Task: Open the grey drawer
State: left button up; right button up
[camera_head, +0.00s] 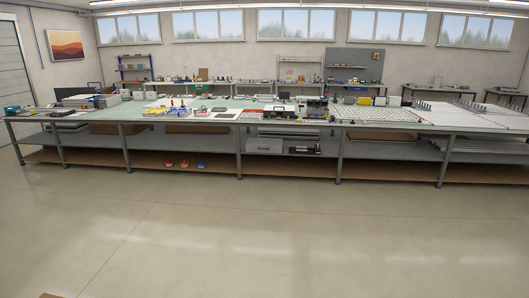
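No grey drawer can be made out for certain in the head view. A light grey box-like thing (264,146) lies on the middle shelf under the long workbench, near the middle of the view. It is too small to tell whether it is a drawer or whether it is open. A dark box-like thing (304,150) lies to its right. Neither of my grippers is in view.
The long workbench (225,170) spans the view, with many small items on top and shelves below. More benches stand along the back wall (215,57). The floor (260,235) before the bench is mostly clear.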

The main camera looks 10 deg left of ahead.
aim_at(264, 146)
jog(key=i+u, duration=0.35)
jog(key=i, duration=6.6)
